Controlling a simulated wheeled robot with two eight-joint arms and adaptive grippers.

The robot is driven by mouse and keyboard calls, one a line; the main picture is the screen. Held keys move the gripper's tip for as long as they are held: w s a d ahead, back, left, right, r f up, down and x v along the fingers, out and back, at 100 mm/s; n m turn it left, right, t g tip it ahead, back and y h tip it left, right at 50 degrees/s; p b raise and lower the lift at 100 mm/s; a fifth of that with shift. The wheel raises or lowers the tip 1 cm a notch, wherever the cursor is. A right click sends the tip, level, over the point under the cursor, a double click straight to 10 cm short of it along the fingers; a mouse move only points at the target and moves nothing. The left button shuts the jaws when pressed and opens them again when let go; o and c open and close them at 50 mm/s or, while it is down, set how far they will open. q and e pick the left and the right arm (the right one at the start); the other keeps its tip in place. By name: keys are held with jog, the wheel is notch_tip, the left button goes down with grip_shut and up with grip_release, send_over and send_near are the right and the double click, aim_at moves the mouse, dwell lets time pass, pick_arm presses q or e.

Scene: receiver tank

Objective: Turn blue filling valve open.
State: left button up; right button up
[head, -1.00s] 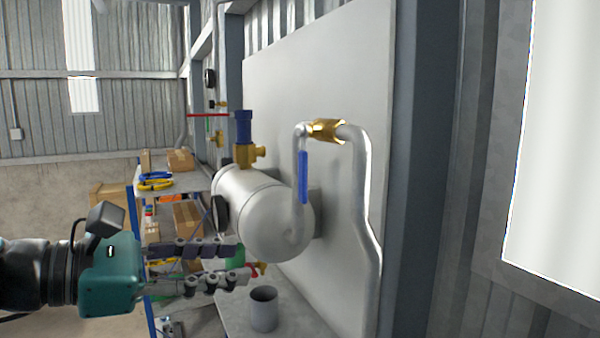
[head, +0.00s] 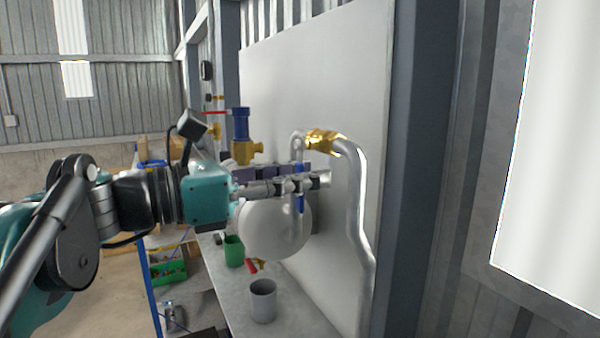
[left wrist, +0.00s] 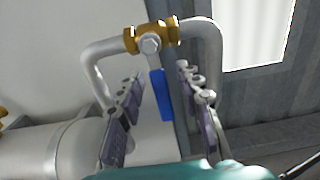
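The blue valve handle (left wrist: 161,95) hangs down from the brass valve body (left wrist: 151,37) on the bent grey pipe. It also shows in the head view (head: 300,200), partly hidden behind my fingers. My left gripper (left wrist: 162,80) is open, with one finger on each side of the handle. In the head view my left gripper (head: 305,183) reaches across the front of the tank to the handle. I cannot tell if a finger touches it. The silver tank (head: 275,232) is partly covered by my gripper. My right gripper is not in view.
A grey cup (head: 263,300) and a green cup (head: 234,251) stand on the bench below the tank. A blue-topped brass fitting (head: 241,140) rises behind my gripper. The pale wall panel (head: 350,90) is close behind the pipe.

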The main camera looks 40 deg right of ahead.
pick_arm(q)
grip_shut()
jog(key=shift+w+m, duration=0.1)
jog(key=shift+m, duration=0.2)
jog(key=shift+w+d+r+m+p, duration=0.15)
jog(key=shift+w+m+p, duration=0.2)
jog(key=shift+m+p, duration=0.5)
jog(key=shift+w+d+r+m+p, duration=0.1)
jog(key=shift+w+m+p, duration=0.3)
jog(key=shift+m, duration=0.5)
jog(key=shift+w+r+m+p, duration=0.15)
jog(key=shift+m+p, duration=0.3)
jog(key=shift+m, duration=0.4)
jog(key=shift+f, duration=0.1)
grip_release()
